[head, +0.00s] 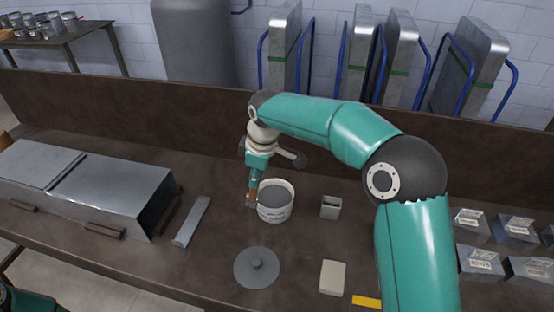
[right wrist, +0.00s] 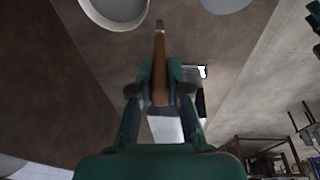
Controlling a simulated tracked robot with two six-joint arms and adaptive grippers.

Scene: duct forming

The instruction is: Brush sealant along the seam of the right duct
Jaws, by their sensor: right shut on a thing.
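A grey sheet-metal duct (head: 110,185) lies on the bench at the left, with a raised seam (head: 66,171) across it. My right gripper (head: 257,168) is shut on a brush (head: 254,188) with a brown handle, which points down. It also shows in the right wrist view (right wrist: 158,72). The brush tip is at the left side of a white bucket (head: 290,210) of grey sealant (head: 275,195); in the right wrist view it is clear of the bucket rim (right wrist: 122,28). My left gripper is out of view; only a dark part of that arm shows at the bottom left.
A metal strip (head: 192,221) lies between duct and bucket. A round grey lid (head: 257,268), a small open metal box (head: 330,207) and a beige block (head: 332,277) lie nearby. Several labelled metal pieces (head: 480,262) stand at the right. A low back wall (head: 180,118) runs behind the bench.

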